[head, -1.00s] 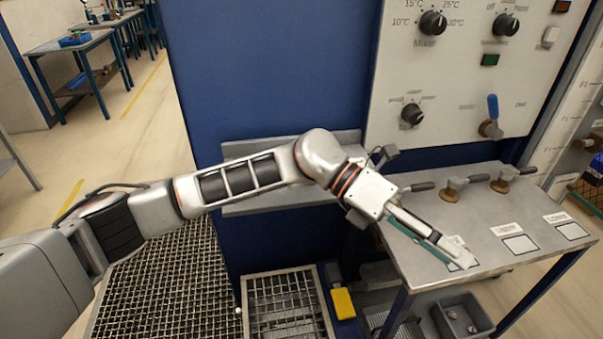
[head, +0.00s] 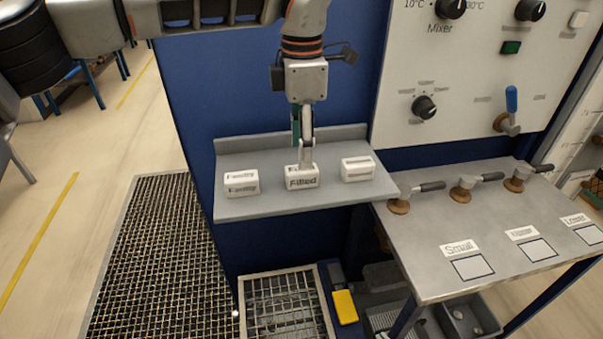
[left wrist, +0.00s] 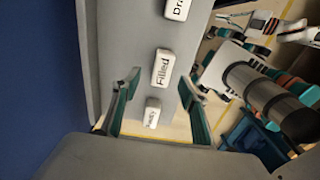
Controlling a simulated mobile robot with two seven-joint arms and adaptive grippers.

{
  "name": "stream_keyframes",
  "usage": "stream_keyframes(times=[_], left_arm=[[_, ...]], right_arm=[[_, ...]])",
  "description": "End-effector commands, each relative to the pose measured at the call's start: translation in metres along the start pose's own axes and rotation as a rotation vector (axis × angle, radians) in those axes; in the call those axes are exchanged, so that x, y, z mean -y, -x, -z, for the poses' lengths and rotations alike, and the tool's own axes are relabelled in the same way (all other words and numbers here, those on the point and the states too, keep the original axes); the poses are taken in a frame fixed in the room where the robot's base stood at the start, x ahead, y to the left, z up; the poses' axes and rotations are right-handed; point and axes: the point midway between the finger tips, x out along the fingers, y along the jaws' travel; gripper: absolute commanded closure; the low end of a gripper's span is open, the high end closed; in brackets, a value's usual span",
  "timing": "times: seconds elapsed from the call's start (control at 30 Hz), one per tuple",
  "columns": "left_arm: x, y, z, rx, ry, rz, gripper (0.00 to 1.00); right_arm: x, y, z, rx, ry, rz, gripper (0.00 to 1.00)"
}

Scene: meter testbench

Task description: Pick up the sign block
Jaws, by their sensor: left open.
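Three white sign blocks stand in a row on a grey shelf (head: 240,206). The middle sign block (head: 301,183) reads "Filled"; it also shows in the left wrist view (left wrist: 162,69). The left sign block (head: 241,184) has a label too blurred to read surely. The right sign block (head: 358,168) shows in the left wrist view with letters "Dra" (left wrist: 178,8). My left gripper (head: 303,160) points down over the "Filled" block, its tips close to the block's top. Its open fingers show in the left wrist view (left wrist: 160,80); I cannot tell if they touch the block.
A blue wall stands behind the shelf. To the right is a metal bench (head: 440,225) with several handled valves and labelled squares, under a white control panel (head: 440,75). Grated floor trays (head: 150,260) and a yellow block (head: 345,307) lie below.

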Motion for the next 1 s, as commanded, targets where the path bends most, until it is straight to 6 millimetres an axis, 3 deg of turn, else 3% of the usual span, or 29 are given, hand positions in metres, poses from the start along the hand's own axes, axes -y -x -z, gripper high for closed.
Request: stream_keyframes(times=[0.17,0.43,0.7,0.73,0.9,1.0], left_arm=[[0.002,-0.014,0.001,0.001,0.0,0.003,0.57],[0.006,-0.051,0.002,0.002,0.0,0.004,0.57],[0.005,-0.057,0.001,0.003,0.001,0.001,0.57],[0.005,-0.057,0.001,0.003,0.001,0.001,0.6],[0.005,-0.057,0.001,0.003,0.001,0.001,0.99],[0.005,-0.057,0.001,0.003,0.001,0.001,0.99]], right_arm=[[0.004,0.004,-0.012,0.021,-0.002,0.005,1.0],[0.003,0.003,-0.01,0.02,0.0,0.004,1.0],[0.002,0.003,-0.006,0.013,0.0,0.003,1.0],[0.002,0.003,-0.006,0.012,0.0,0.003,1.0],[0.001,0.003,-0.004,0.008,0.0,0.002,1.0],[0.001,0.003,-0.004,0.008,0.0,0.002,1.0]])
